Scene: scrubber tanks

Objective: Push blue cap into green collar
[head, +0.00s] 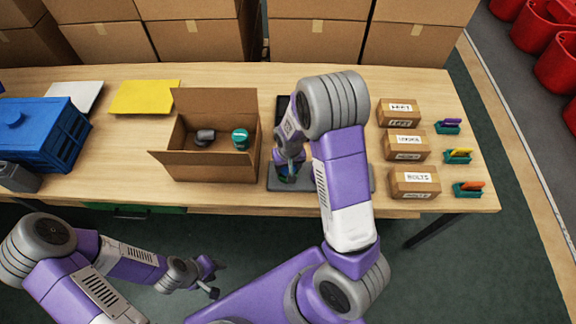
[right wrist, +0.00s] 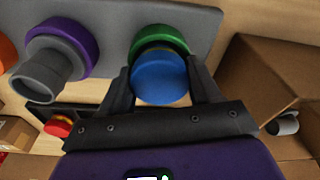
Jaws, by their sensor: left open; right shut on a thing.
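In the right wrist view, the blue cap (right wrist: 160,80) is between the two fingers of my right gripper (right wrist: 161,72), which is shut on it. The green collar (right wrist: 158,37) is on a grey panel directly beyond the cap. A thin yellowish band shows between cap and collar; I cannot tell whether they touch or how far the cap is in. In the head view, my right gripper (head: 288,168) is low over the grey panel (head: 350,181), largely hidden by my arm. My left gripper (head: 212,276) is open and empty, in front of the table.
A purple collar (right wrist: 76,44) with a grey fitting is beside the green one. An open cardboard box (head: 212,166) holding a grey part and a teal-topped part stands left of the panel. Labelled boxes (head: 407,146) stand right. A blue crate (head: 40,135) is far left.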

